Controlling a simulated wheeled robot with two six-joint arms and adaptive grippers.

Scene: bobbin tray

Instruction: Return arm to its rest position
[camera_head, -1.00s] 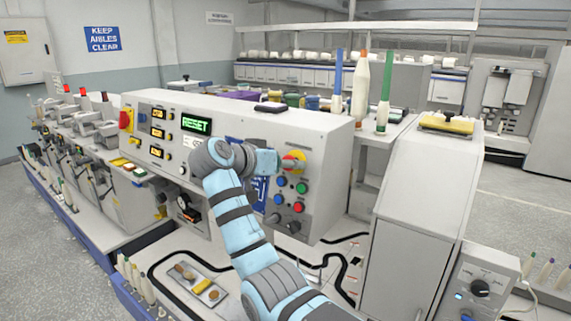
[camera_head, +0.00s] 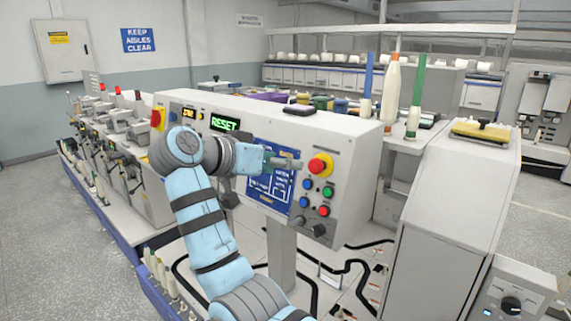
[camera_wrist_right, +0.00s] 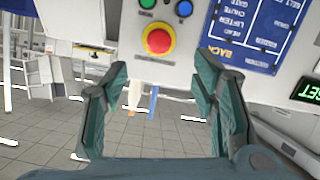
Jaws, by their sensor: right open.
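My right arm rises from the bottom middle of the head view and bends right at the wrist. My right gripper (camera_head: 292,163) points right in front of the grey control box (camera_head: 345,150), a little left of the red emergency button (camera_head: 320,165) in the picture. In the right wrist view, my right gripper (camera_wrist_right: 160,76) is open, with nothing between its teal fingers. The red button (camera_wrist_right: 158,40) shows beyond the fingertips, apart from them. The blue label panel (camera_head: 270,186) is partly hidden behind the gripper. The green display (camera_head: 224,123) reads RESET. My left gripper is not in view.
Blue and green buttons (camera_head: 328,191) sit below the red button. A tall grey cabinet (camera_head: 450,210) stands right of the control box. A row of bobbin machines (camera_head: 115,135) runs along the left. A blue cone and other tall bobbins (camera_head: 390,90) stand behind the box.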

